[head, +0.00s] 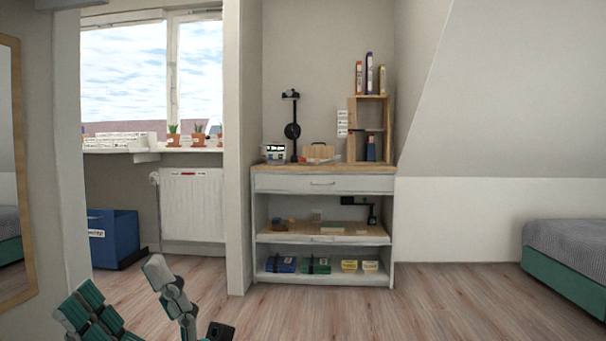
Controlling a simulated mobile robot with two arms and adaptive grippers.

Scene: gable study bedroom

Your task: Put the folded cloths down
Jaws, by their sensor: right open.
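My right gripper (120,283) shows at the bottom left of the head view, open, with its two fingers spread apart and nothing seen between them. It is in front of the floor, well short of the shelf unit. My left gripper is not in view. I cannot make out any thing that is clearly a folded cloth. Flat blue (281,264) and green (316,265) bundles with dark bands, and small yellow packs (349,266), lie on the bottom shelf; whether any is cloth I cannot tell.
A white shelf unit (323,184) with a wooden top stands in the alcove. A blue bin (114,238) and a radiator (193,205) are at the left under the windowsill (190,151). A bed (570,255) is at the right. The wooden floor (430,305) between is clear.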

